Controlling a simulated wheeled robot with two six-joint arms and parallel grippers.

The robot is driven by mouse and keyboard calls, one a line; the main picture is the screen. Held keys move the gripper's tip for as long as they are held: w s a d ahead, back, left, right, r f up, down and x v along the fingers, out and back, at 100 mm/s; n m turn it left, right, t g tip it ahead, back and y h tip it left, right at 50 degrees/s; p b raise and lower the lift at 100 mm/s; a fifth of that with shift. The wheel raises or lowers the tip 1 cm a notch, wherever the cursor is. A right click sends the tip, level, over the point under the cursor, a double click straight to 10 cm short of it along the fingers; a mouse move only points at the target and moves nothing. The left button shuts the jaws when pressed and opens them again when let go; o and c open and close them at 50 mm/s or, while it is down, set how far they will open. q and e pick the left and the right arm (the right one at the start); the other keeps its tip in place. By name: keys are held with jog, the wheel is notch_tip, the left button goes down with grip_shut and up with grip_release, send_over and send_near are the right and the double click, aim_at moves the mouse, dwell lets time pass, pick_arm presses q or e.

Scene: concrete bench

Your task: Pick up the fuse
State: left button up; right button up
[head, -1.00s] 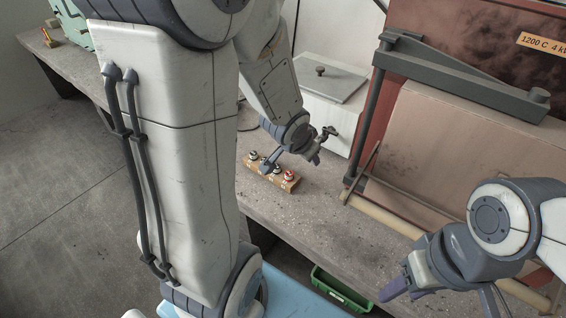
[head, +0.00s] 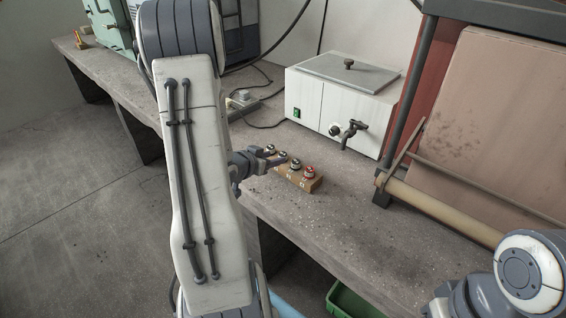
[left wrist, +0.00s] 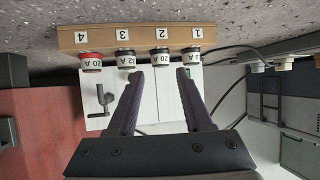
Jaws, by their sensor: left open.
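A wooden fuse block (head: 314,185) lies on the bench and holds several fuses in a row. In the left wrist view the block (left wrist: 143,36) appears upside down with slots numbered 1 to 4. A 20 A fuse with a dark band (left wrist: 161,57) is in slot 2. A 32 A fuse (left wrist: 124,58) is in slot 3, and a red 20 A fuse (left wrist: 90,62) is in slot 4.
A white box with a tap (head: 335,105) stands behind the block. A brown furnace-like unit with a roller bar (head: 450,212) is at the right. A green bin (head: 350,304) is below the bench edge. The bench surface (head: 350,225) right of the block is clear.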

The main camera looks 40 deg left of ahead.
aim_at(281, 155)
pick_arm(q)
jog(key=shift+b+x, duration=0.4)
jog(key=shift+x, duration=2.4)
grip_shut()
jog(key=shift+r, duration=0.15)
jog(key=shift+r, duration=0.55)
notch_tip(281, 155, up, 3)
jog(key=shift+f+p, duration=0.15)
jog(key=shift+p, duration=0.55)
jog(key=s+d+r+b, duration=0.1)
jog(key=d+r+b, duration=0.1)
jog(key=d, duration=0.3)
jog(key=s+d+r+b, duration=0.1)
jog(key=d+r+b, duration=0.1)
jog(key=d+r, duration=0.3)
jog(key=shift+d, duration=0.75)
